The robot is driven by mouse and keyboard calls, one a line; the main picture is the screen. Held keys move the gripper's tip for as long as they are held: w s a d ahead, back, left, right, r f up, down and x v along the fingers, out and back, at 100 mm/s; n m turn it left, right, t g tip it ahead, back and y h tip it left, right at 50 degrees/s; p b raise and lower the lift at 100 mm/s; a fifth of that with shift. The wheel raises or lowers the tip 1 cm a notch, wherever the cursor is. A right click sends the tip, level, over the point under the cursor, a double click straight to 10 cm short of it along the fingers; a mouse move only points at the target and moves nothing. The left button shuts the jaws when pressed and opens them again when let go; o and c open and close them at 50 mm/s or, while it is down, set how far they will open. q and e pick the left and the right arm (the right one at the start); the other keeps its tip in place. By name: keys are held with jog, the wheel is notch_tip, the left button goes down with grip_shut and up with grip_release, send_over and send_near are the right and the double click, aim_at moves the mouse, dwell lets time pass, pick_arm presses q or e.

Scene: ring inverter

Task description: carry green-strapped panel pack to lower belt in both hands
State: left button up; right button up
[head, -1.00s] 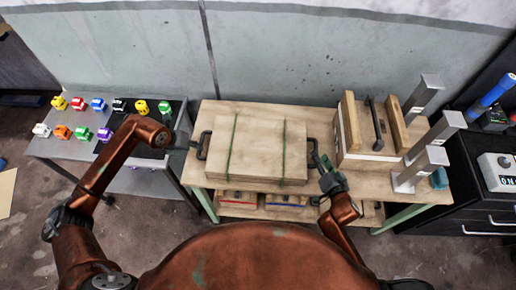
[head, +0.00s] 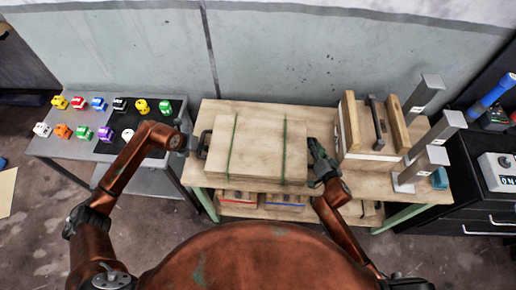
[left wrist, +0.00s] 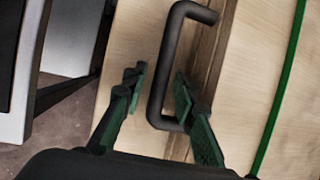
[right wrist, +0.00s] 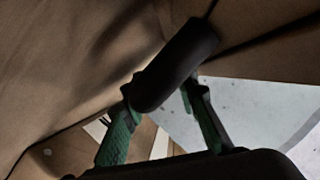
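The green-strapped panel pack (head: 258,152) lies flat on the wooden bench, with two green straps across it and a dark handle at each side. My left gripper (head: 198,145) is at its left handle. In the left wrist view, that gripper (left wrist: 160,85) is open, its fingers on either side of the black handle (left wrist: 157,65). My right gripper (head: 315,158) is at the right handle. In the right wrist view, its fingers (right wrist: 160,92) are apart on either side of the dark handle (right wrist: 180,65); firm contact is not clear. I cannot make out a lower belt.
The wooden bench (head: 380,187) has a lower shelf with boxes beneath the pack. A wooden-sided unit (head: 370,130) and grey metal posts (head: 430,130) stand right of the pack. A grey table (head: 70,145) with several coloured blocks is at left. A black cabinet (head: 480,210) is at right.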

pick_arm(q)
grip_shut()
pick_arm(e)
grip_shut()
dwell(0.4)
